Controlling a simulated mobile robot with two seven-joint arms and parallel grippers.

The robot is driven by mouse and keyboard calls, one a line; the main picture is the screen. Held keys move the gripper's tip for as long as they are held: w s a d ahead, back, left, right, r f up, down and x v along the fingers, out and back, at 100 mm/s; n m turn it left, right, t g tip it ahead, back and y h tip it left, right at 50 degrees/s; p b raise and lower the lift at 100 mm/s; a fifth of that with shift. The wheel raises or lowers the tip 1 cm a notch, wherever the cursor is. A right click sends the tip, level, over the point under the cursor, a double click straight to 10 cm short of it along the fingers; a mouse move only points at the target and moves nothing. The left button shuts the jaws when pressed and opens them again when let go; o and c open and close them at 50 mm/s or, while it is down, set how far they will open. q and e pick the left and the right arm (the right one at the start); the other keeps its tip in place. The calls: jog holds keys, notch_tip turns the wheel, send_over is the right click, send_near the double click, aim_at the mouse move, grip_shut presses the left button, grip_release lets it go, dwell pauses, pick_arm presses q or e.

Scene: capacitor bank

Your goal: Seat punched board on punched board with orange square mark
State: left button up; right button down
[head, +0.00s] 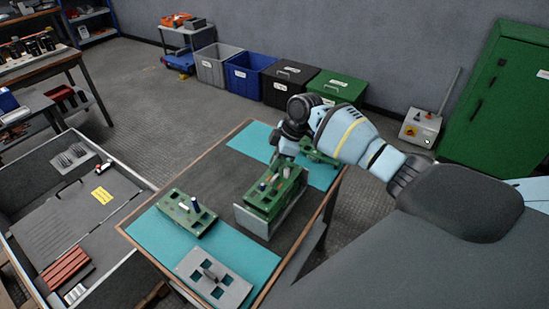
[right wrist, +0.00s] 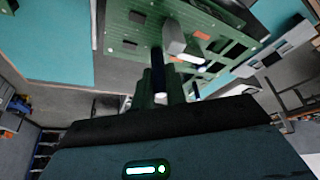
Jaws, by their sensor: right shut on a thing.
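A green punched board (head: 268,196) with small parts on top stands on a grey support at the middle of the table. My right gripper (head: 288,161) is at its far end and looks shut on a green board there; its fingertips are partly hidden. In the right wrist view a green board (right wrist: 125,20) with square holes, orange marks and upright parts fills the top, close to the gripper (right wrist: 160,100). I cannot tell whether two boards are stacked or touching. Another green board (head: 178,217) with a dark blue cylinder lies at the left. My left gripper is not in view.
A grey plate (head: 232,289) with square holes lies on the near teal mat (head: 152,228). A green board (head: 322,153) lies on the far mat behind my gripper. The dark table middle (head: 200,172) is clear. A grey bin (head: 75,205) stands at the left.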

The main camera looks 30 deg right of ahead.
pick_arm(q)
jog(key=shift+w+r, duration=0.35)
pick_arm(e)
jog(key=shift+r, duration=0.1)
dwell(0.9)
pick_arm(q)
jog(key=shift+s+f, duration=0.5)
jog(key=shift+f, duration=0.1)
pick_arm(e)
jog(key=shift+f, duration=1.25)
dwell(0.5)
jog(key=c, duration=1.3)
grip_release()
jog(key=shift+c, duration=0.2)
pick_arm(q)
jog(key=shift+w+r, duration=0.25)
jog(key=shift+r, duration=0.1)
pick_arm(e)
jog(key=shift+v, duration=3.95)
jog(key=shift+a+f, duration=0.1)
